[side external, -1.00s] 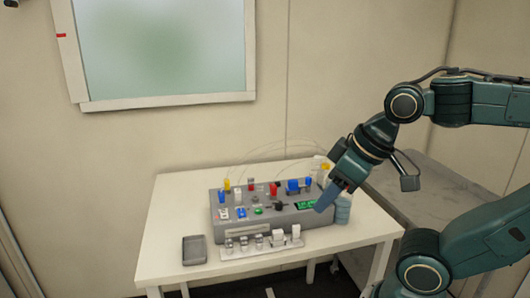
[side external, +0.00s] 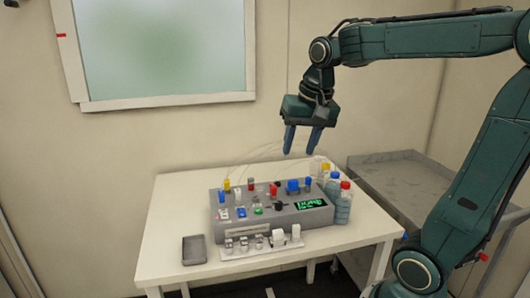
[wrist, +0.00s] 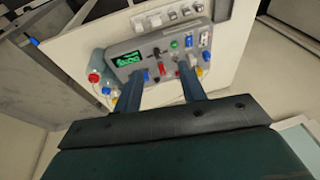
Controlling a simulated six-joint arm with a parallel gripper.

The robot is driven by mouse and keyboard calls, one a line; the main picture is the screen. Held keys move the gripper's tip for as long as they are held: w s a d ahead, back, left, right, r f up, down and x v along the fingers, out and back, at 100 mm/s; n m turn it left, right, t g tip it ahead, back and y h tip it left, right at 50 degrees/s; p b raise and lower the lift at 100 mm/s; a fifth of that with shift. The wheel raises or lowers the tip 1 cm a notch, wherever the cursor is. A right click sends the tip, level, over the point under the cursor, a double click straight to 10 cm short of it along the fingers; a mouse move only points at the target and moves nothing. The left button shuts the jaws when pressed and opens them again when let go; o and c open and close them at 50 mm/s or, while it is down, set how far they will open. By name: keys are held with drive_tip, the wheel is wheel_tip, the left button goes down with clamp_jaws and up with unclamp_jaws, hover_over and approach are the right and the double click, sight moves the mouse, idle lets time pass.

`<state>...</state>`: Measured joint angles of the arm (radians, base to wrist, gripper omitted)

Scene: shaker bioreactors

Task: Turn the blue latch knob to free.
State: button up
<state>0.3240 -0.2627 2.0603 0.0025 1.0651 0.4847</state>
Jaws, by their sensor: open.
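The grey shaker bioreactor unit (side external: 236,226) stands on the white table with coloured knobs, switches and a green display on top. Several blue parts show: a wide blue block (side external: 293,186) at the back, a small blue knob (side external: 222,196) at the left, and a blue-marked switch (side external: 241,213) near the front. I cannot tell which is the latch knob. My gripper (side external: 301,152) is open and empty, fingers pointing down, above the back of the unit and touching nothing. In the wrist view the fingers (wrist: 160,70) overlap the unit (wrist: 128,48) and hide part of its top.
Bottles with coloured caps, one red (side external: 345,186), stand right of the unit. A rack of small vials (side external: 262,247) lies in front, and a grey tray (side external: 194,250) is at front left. Thin tubes arch behind the unit. A grey bench (side external: 420,205) is at the right.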

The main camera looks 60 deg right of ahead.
drive_tip(key=w+d+f+m+g, duration=0.2)
drive_tip(key=w+d+m, duration=0.35)
drive_tip(key=d, duration=0.55)
drive_tip(key=m+g+y, duration=0.1)
drive_tip(key=m, duration=0.6)
hover_over(309, 178)
wheel_tip(309, 178, down, 4)
drive_tip(key=shift+w+d, duration=0.1)
drive_tip(key=shift+f, duration=0.15)
wheel_tip(309, 178, down, 14)
drive_tip(key=shift+r, duration=0.25)
clamp_jaws()
